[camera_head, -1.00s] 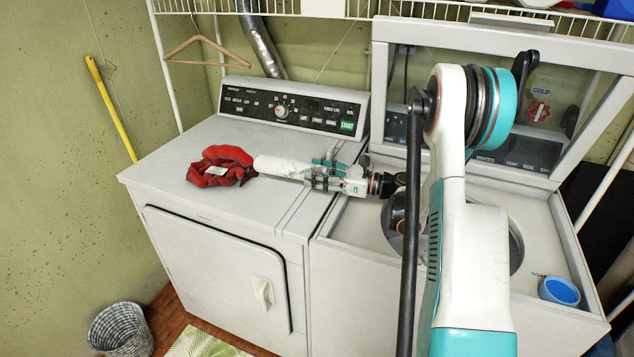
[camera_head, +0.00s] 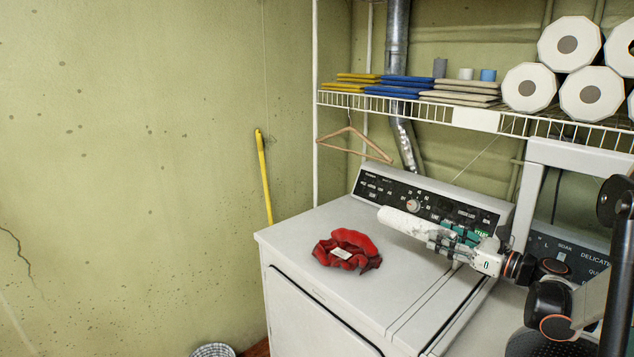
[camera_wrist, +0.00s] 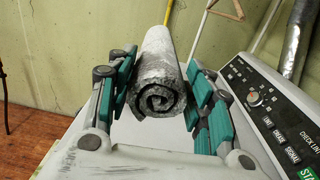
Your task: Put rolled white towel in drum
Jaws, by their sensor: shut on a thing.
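The rolled white towel (camera_head: 400,221) is held out above the white dryer top, its far end pointing left. My gripper (camera_head: 440,236) is shut on its near end. In the wrist view the towel's grey-white spiral end (camera_wrist: 157,92) sits between my two teal-padded fingers (camera_wrist: 160,85). The open washer is at the right edge of the head view. A dark rounded patch at the bottom, probably the drum (camera_head: 523,342), shows there, mostly cut off and hidden by my arm.
A crumpled red cloth (camera_head: 348,249) lies on the dryer top (camera_head: 310,225). The control panel (camera_head: 425,205) stands behind. A wire shelf (camera_head: 420,104) with folded cloths and large white rolls (camera_head: 565,45) hangs above. A hanger (camera_head: 355,140) hangs below it. A yellow handle (camera_head: 263,175) leans on the wall.

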